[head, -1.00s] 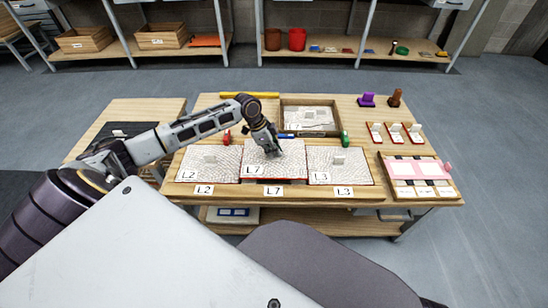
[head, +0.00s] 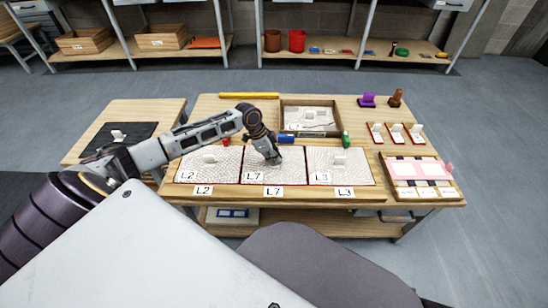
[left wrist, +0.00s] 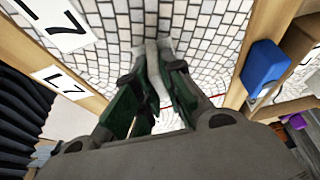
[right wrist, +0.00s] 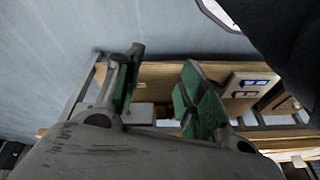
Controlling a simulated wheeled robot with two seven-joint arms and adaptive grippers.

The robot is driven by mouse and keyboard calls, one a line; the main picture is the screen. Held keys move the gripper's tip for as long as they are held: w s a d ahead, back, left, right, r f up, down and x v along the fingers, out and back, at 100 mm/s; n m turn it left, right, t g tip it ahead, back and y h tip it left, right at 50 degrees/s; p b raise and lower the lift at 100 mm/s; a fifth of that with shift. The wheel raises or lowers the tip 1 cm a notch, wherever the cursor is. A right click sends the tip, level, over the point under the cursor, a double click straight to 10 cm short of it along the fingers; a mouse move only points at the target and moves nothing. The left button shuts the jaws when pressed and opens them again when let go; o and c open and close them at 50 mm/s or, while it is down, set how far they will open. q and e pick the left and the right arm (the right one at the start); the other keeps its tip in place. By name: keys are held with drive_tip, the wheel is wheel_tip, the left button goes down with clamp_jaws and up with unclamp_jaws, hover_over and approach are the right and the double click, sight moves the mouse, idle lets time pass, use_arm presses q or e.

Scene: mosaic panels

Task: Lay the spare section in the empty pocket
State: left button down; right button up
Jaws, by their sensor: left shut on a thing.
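The L7 section (head: 262,174), a pale mosaic panel, lies in the middle pocket between the L2 section (head: 205,170) and the L3 section (head: 345,172). It looks about level with them. My left gripper (head: 273,160) is above its middle. In the left wrist view, this gripper (left wrist: 152,78) is shut on the section's upright grey handle (left wrist: 152,52). The pocket floor is hidden under the section. My right gripper (right wrist: 163,65) is open and empty in the right wrist view, with the bench's lower shelf beyond it.
A wooden tray (head: 283,109) with another mosaic panel stands behind the row. A blue object (head: 286,139), a green one (head: 345,138) and a red one (head: 226,141) stand near the sections. A pink-topped board (head: 415,168) is at the right. A side table (head: 165,108) stands left.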

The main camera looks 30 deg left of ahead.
use_arm(q)
drive_tip(key=c, duration=1.5)
unclamp_jaws()
use_arm(e)
drive_tip(key=shift+s+f, duration=0.1)
drive_tip(key=shift+f, duration=0.2)
use_arm(q)
drive_tip(key=shift+a+r, duration=0.15)
drive_tip(key=shift+r, duration=0.25)
drive_tip(key=shift+s+a+r, duration=0.1)
drive_tip(key=shift+s+r, duration=0.05)
drive_tip(key=shift+r, duration=0.15)
drive_tip(key=p+v, duration=0.3)
drive_tip(key=v, duration=0.7)
drive_tip(key=shift+a+r, duration=0.1)
drive_tip(key=shift+r, duration=0.2)
use_arm(e)
drive_tip(key=shift+g+h, duration=0.3)
drive_tip(key=shift+g, duration=0.3)
drive_tip(key=f, duration=0.2)
drive_tip(key=d+f, duration=0.1)
drive_tip(key=f, duration=0.1)
drive_tip(key=shift+s+f, duration=0.15)
drive_tip(key=shift+f, duration=0.1)
drive_tip(key=shift+r, duration=0.15)
